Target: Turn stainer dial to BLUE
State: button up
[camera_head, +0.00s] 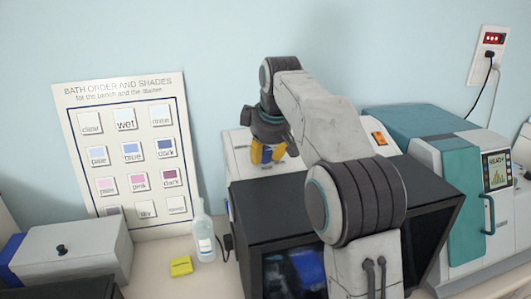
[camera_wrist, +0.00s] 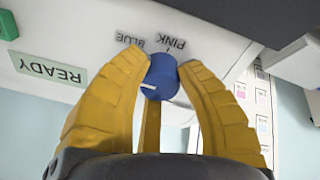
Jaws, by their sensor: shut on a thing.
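The dial is a blue round knob (camera_wrist: 161,77) on a white panel, seen in the wrist view. A white mark on its face points to the picture's left. The words BLUE and PINK appear upside down above the knob, BLUE to the left and PINK to the right. The yellow fingers of my gripper (camera_wrist: 164,72) are shut on the knob from both sides. In the head view my gripper (camera_head: 268,153) is at the white stainer (camera_head: 238,160), behind a black box. The knob is hidden there.
A green READY label (camera_wrist: 48,69) is on the panel. In the head view a dark, open-fronted box (camera_head: 262,215) stands in front of the stainer. A bottle (camera_head: 204,232) and a yellow block (camera_head: 181,266) are to its left. A shade chart (camera_head: 130,150) leans on the wall. A teal-and-white machine (camera_head: 455,190) stands right.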

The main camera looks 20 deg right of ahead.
jog(key=shift+f+m, duration=0.25)
jog(key=shift+m, duration=0.45)
grip_shut()
jog(key=shift+s, duration=0.1)
jog(key=o, duration=1.2)
grip_release()
jog(key=shift+r, duration=0.1)
jog(key=shift+r, duration=0.1)
jog(key=shift+s+r, duration=0.15)
jog(key=shift+r, duration=0.3)
jog(key=v, duration=1.1)
